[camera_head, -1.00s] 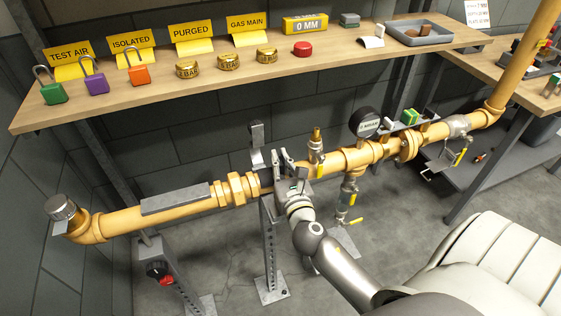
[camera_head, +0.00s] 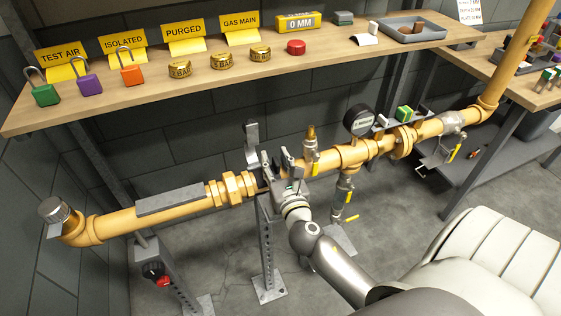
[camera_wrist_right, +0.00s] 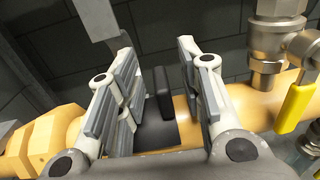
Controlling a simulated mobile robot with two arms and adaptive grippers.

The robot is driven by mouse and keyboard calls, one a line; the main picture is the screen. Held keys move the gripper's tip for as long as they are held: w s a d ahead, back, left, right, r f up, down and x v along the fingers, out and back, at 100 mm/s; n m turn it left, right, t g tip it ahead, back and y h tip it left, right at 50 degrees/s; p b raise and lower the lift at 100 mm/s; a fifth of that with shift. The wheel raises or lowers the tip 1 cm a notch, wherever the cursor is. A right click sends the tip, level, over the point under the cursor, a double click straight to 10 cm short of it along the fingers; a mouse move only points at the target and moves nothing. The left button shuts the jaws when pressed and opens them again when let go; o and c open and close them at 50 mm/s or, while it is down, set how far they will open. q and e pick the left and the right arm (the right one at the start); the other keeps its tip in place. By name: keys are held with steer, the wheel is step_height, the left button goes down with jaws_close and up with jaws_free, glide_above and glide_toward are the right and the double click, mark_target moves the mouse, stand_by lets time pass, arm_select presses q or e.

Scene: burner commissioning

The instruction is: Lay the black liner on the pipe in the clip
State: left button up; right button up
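My right gripper (camera_head: 277,157) is at the yellow pipe (camera_head: 120,222), over the clip's support post. In the right wrist view the same gripper (camera_wrist_right: 158,62) is open, with its fingers on either side of a black piece that looks like the liner (camera_wrist_right: 155,135). The black piece lies across the pipe, with a dark upright part behind it; gaps show between this part and both fingers. The clip's grey upper strap (camera_head: 252,146) stands up behind the pipe and also shows in the wrist view (camera_wrist_right: 100,18). The fingers hide the clip's lower part. My left gripper is out of view.
A valve with a yellow handle (camera_wrist_right: 296,101) stands close to the right of my gripper. A pressure gauge (camera_head: 361,120) is further right on the pipe. A wooden shelf (camera_head: 130,105) with padlocks, signs and brass tags runs behind and above the pipe.

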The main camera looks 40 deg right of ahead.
steer(key=v, duration=1.1)
steer(key=shift+s, duration=0.4)
